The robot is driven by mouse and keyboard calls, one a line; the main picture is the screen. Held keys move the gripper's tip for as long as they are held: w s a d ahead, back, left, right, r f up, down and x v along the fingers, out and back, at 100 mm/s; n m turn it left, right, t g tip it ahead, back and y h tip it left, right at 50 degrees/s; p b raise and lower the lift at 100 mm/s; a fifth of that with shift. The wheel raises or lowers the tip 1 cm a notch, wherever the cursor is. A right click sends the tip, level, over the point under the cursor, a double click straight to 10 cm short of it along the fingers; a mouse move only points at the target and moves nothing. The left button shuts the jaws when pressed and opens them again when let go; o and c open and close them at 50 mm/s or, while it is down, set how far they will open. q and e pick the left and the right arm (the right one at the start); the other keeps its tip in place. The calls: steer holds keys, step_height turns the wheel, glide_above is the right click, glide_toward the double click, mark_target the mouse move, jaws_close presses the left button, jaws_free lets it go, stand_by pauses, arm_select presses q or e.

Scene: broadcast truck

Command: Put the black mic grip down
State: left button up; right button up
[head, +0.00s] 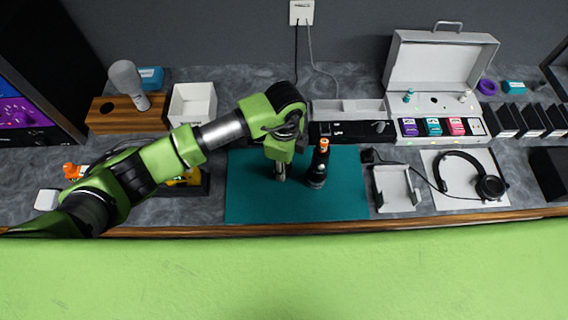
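A black upright piece with an orange top (319,166), which looks like the mic grip, stands on the teal mat (250,200). My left gripper (281,176) points down over the mat, just left of this piece, with a small gap between them in the picture. Its fingertips look narrow and close together from above, and I cannot tell whether they are open or shut. I see nothing clearly held in them. My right gripper is not in view.
A grey microphone (127,80) stands in a wooden block (112,117) beside a white box (193,103). Headphones (470,176) lie on a white pad, right of a white tray (397,188). An open white case (441,70) stands behind. The mat's left and right parts are clear.

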arm_select(q)
steer(key=shift+f, duration=0.35)
steer(key=o, duration=1.2)
steer(key=shift+r, duration=0.1)
steer(key=shift+r, duration=0.7)
step_height(320, 180, up, 11)
steer(key=b, duration=0.3)
steer(key=shift+w+f, duration=0.1)
steer(key=shift+f, duration=0.05)
steer(key=shift+r, duration=0.4)
